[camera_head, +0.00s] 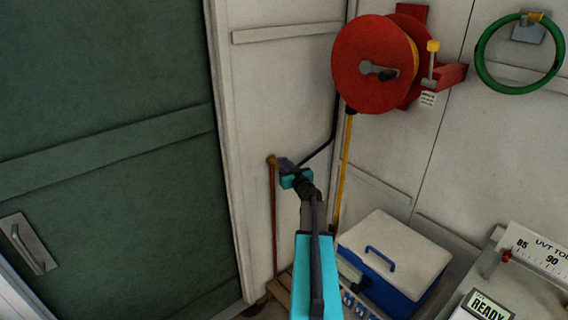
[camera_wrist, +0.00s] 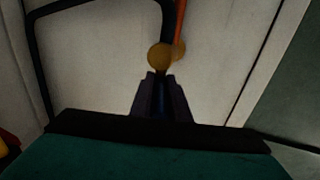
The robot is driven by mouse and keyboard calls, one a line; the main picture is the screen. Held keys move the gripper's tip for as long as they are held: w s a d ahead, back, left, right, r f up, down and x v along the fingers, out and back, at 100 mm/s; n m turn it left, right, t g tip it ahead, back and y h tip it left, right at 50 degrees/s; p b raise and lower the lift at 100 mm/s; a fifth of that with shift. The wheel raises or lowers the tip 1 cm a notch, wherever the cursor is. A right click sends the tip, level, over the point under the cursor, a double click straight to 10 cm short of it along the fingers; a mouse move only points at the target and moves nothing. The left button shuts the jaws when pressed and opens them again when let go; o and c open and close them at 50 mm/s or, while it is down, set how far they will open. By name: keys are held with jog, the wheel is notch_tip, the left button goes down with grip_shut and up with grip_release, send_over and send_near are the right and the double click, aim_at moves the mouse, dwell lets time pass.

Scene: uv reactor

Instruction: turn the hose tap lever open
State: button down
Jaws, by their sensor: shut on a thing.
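The hose tap (camera_head: 271,159) is a small brass fitting on the pale wall, at the top of a thin copper-red pipe. In the wrist view its round brass end (camera_wrist: 160,57) shows just beyond my fingertips. My gripper (camera_head: 284,164) is at the tap, reaching it from the right in the head view. In the wrist view my gripper (camera_wrist: 160,82) is shut on a narrow dark blue piece, the tap lever (camera_wrist: 159,96). Most of the lever is hidden between the fingers, so its exact angle cannot be told.
A copper-red pipe (camera_head: 274,215) runs down below the tap, and a black pipe (camera_head: 325,146) bends close behind my gripper. A red hose reel (camera_head: 368,62) hangs above right. A blue cool box with white lid (camera_head: 393,245) stands below. A green door (camera_head: 100,120) is left.

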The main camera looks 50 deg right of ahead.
jog(key=shift+d+f+y, duration=0.1)
jog(key=shift+d+y, duration=0.05)
jog(key=shift+y, duration=0.15)
jog(key=shift+s+d+n+t+y+p, duration=0.15)
jog(key=shift+n+t+y+p, duration=0.1)
jog(key=shift+n+y, duration=0.25)
jog(key=shift+w+d+n+t+y+p, duration=0.15)
jog(key=shift+n+t+y, duration=0.1)
jog(key=shift+n+y, duration=0.25)
jog(key=shift+s+f+n+y, duration=0.1)
jog(key=shift+n+y, duration=0.3)
jog(key=shift+y, duration=0.4)
jog(key=shift+a+y, duration=0.1)
jog(key=shift+y, duration=0.2)
jog(key=c, duration=1.7)
grip_release()
jog(key=shift+s, duration=0.1)
jog(key=s+b, duration=0.1)
jog(key=s, duration=0.3)
jog(key=s+a+b, duration=0.1)
jog(key=s+b, duration=0.1)
jog(key=s, duration=0.3)
jog(key=s+b, duration=0.2)
jog(key=s, duration=0.2)
jog(key=shift+s+a, duration=0.3)
jog(key=shift+a, duration=0.1)
